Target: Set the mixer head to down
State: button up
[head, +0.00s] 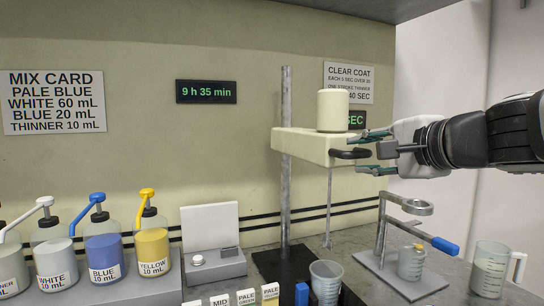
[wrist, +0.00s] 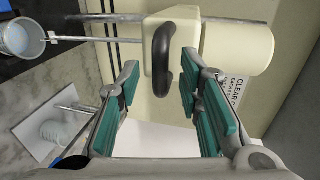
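The mixer head (head: 308,144) is a cream block with a round motor housing (head: 333,110) on top. It sits high on an upright metal pole (head: 286,200), and its thin stirring shaft (head: 330,205) hangs down with its end in the air above the dark base (head: 278,262). A black handle (head: 344,154) sticks out of the head's right end; it also shows in the wrist view (wrist: 162,60). My gripper (head: 369,153) is open at the handle, one green-padded finger above it and one below. In the wrist view the handle lies between the fingers (wrist: 160,85), with gaps on both sides.
A clear cup (head: 326,280) stands at the front of the mixer. A metal stand with a blue lever (head: 445,246) and a small jar (head: 411,263) is to the right, beside a measuring jug (head: 490,270). Pump bottles (head: 104,252) line the left.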

jog(key=shift+x, duration=1.15)
grip_shut()
notch_tip(320, 180, down, 15)
jog(key=b, duration=1.6)
jog(key=shift+f, duration=0.2)
grip_release()
jog(key=shift+r, duration=0.1)
jog(key=shift+s+d+r, duration=0.1)
jog(key=shift+s, duration=0.05)
